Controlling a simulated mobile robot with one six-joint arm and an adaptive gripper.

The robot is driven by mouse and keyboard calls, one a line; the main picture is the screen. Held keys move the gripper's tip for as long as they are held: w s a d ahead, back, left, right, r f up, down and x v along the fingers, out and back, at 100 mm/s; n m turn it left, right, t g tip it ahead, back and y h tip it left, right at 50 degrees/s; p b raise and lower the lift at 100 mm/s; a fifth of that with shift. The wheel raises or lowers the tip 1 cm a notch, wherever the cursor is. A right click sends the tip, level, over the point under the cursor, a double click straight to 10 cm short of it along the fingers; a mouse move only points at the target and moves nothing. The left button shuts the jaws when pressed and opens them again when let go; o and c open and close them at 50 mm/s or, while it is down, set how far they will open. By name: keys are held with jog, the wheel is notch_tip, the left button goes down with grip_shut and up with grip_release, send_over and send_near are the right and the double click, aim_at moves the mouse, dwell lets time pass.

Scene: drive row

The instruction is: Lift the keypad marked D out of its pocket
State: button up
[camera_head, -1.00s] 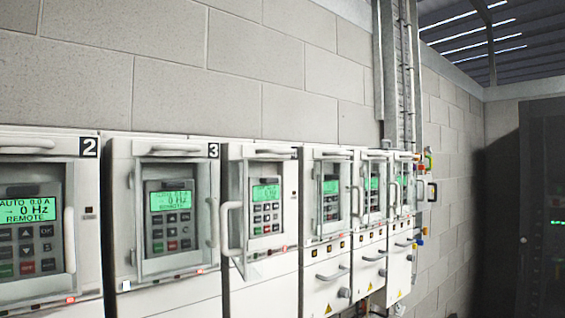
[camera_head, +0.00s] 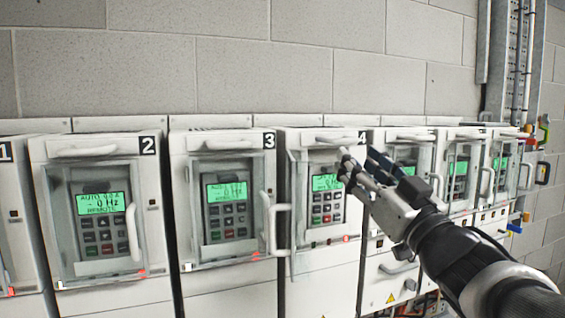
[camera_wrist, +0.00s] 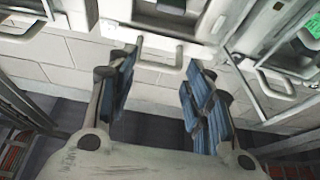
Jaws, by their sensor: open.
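Keypads with green displays and grey buttons sit in the drive fronts. I cannot read a D on any of them. The keypad of drive 4 (camera_head: 327,204) is upright in its pocket, and its clear cover (camera_head: 279,225) stands swung open to the left. My gripper (camera_head: 361,166) is open and empty, in front of drive 4's upper right side, and overlaps that keypad's display corner in the head view. Its blue-padded fingers (camera_wrist: 160,75) are spread in the wrist view, with no keypad between them. Part of a green display (camera_wrist: 310,38) shows at the upper right there.
Keypads of drive 2 (camera_head: 101,220) and drive 3 (camera_head: 227,207) are behind closed clear covers with protruding handles. More drives (camera_head: 461,180) stand to the right, partly behind my arm. A block wall (camera_head: 240,70) rises behind the row.

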aim_at(332, 173)
jog(key=shift+w+a+f+b, duration=0.35)
jog(key=shift+w+f, duration=0.3)
jog(key=shift+w, duration=0.7)
jog(key=shift+w+a+f+b, duration=0.1)
jog(key=shift+w+a+f, duration=0.5)
jog(key=shift+w, duration=0.75)
jog(key=shift+w+a+f+b, duration=0.3)
jog(key=shift+w+f, duration=0.4)
jog(key=shift+w, duration=0.65)
jog(key=shift+c, duration=0.7)
jog(key=shift+s, duration=0.1)
jog(key=c, duration=0.7)
jog(key=shift+c, duration=0.2)
jog(key=shift+r, duration=0.2)
